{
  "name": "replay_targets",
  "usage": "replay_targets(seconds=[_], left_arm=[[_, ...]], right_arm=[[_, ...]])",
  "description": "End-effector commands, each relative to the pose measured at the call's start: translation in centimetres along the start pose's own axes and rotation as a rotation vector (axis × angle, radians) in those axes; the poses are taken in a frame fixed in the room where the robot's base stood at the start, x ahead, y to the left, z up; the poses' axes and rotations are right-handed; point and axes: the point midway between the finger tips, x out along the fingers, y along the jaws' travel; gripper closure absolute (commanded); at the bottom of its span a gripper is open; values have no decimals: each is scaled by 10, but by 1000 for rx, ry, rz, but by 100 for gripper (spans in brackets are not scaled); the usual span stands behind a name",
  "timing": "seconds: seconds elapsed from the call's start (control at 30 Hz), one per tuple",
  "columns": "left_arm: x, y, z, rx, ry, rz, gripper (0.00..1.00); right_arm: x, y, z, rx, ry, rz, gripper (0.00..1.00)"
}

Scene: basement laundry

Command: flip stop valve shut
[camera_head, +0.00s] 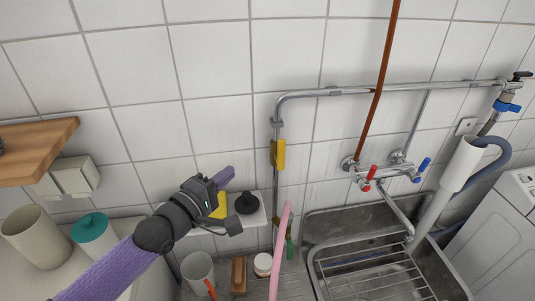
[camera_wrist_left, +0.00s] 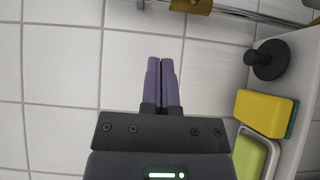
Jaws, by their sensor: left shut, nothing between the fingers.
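A valve with a yellow lever (camera_head: 278,153) sits on the vertical run of the metal pipe (camera_head: 276,190), left of the sink taps. The lever lies upright, along the pipe. In the left wrist view, a brass-coloured fitting (camera_wrist_left: 191,5) on the pipe shows at the top edge, cut off by the frame. My left gripper (camera_head: 230,171) is shut and empty, in front of the tiles to the left of and a little below the valve, apart from it. Its purple fingers (camera_wrist_left: 161,63) are together in the left wrist view. My right gripper is not in view.
A small shelf (camera_head: 256,218) below my gripper holds a black knob-like plunger (camera_head: 246,203) and a yellow sponge (camera_wrist_left: 264,113). A pink stick (camera_head: 281,245) rises below the valve. A wooden shelf (camera_head: 40,151) juts out at left. Taps (camera_head: 371,176) and sink (camera_head: 340,220) are right.

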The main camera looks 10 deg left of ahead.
Motion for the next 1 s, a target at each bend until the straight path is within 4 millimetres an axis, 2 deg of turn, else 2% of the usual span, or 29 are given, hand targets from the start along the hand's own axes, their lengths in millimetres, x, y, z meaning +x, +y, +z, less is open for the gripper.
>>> replay_targets(seconds=[0.33, 0.4, 0.63, 1.0], left_arm=[[77, -2, 0, 2, 0, 2, 100], [86, 0, 9, -2, -2, 2, 100], [104, 0, 27, -1, -1, 0, 100], [105, 0, 29, 1, 0, -1, 100]], right_arm=[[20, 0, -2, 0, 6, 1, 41], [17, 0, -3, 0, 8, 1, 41], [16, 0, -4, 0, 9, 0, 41], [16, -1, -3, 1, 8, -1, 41]])
